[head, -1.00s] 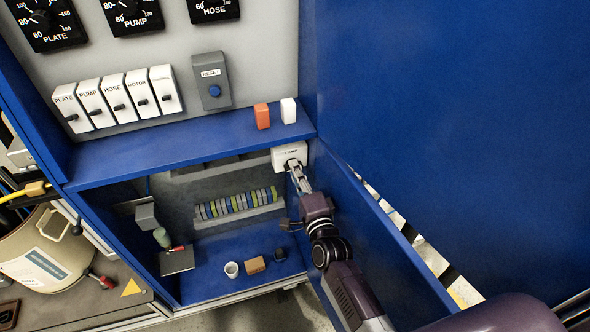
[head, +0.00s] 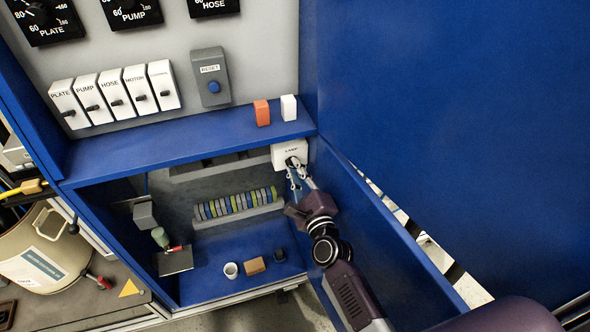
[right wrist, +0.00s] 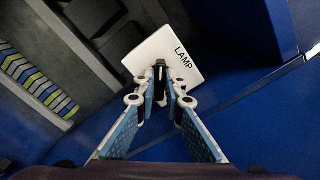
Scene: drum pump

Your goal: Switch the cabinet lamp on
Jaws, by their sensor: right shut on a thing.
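The white lamp switch box (head: 289,152), labelled LAMP, is mounted under the blue shelf at the right side of the cabinet's lower bay. It also shows in the right wrist view (right wrist: 157,52), with a dark toggle (right wrist: 160,82) on its face. My right gripper (head: 293,172) reaches up to the box's face. In the right wrist view its fingertips (right wrist: 167,84) are closed around the toggle, one on each side. The fingers hide part of the toggle, and I cannot tell its exact position. My left gripper is not in view.
The blue door panel (head: 380,225) stands just right of my right arm. An orange block (head: 262,112) and a white block (head: 289,107) sit on the shelf (head: 190,143) above. A white cup (head: 231,270) and small blocks stand on the bay floor. Labelled breakers (head: 115,94) are at upper left.

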